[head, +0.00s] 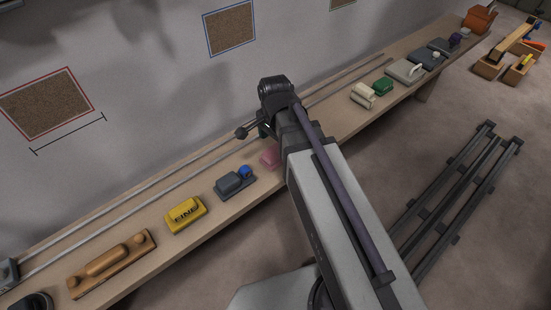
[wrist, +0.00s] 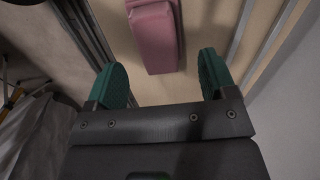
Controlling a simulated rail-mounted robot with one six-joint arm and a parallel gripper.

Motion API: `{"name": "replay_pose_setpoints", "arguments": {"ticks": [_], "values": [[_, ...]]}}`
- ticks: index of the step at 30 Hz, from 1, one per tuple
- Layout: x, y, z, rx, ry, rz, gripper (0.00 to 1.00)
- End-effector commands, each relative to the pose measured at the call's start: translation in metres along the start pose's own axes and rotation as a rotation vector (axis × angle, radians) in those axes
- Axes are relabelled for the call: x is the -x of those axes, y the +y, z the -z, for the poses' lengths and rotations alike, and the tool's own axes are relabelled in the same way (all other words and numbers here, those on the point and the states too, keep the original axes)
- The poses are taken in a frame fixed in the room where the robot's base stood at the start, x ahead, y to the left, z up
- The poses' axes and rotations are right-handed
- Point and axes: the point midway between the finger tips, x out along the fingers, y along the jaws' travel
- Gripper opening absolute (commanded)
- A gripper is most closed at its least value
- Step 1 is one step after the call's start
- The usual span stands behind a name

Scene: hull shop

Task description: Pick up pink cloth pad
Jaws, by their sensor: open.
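The pink cloth pad (head: 270,156) lies on the long wooden bench, partly hidden behind my arm in the head view. In the wrist view the pink pad (wrist: 154,38) is a block with a lighter top part, cut off by the upper edge. My gripper (wrist: 164,78) has two green-padded fingers spread wide. The pad shows beyond and between the fingertips, and nothing is held.
On the bench (head: 225,217), a grey block with a blue knob (head: 235,182), a yellow block (head: 185,214) and a wooden plane (head: 112,263) stand left of the pad. A cream block (head: 362,95) and a green block (head: 383,86) stand to the right. Metal rails run along the wall side.

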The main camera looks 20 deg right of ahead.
Motion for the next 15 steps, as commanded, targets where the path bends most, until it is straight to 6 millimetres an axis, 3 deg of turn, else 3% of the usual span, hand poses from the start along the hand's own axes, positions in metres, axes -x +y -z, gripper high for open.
{"name": "replay_pose_setpoints", "arguments": {"ticks": [6,15], "values": [[-0.048,0.003,0.000,0.000,0.000,0.000,0.78],[-0.047,0.003,0.000,0.000,0.000,0.000,0.75]]}}
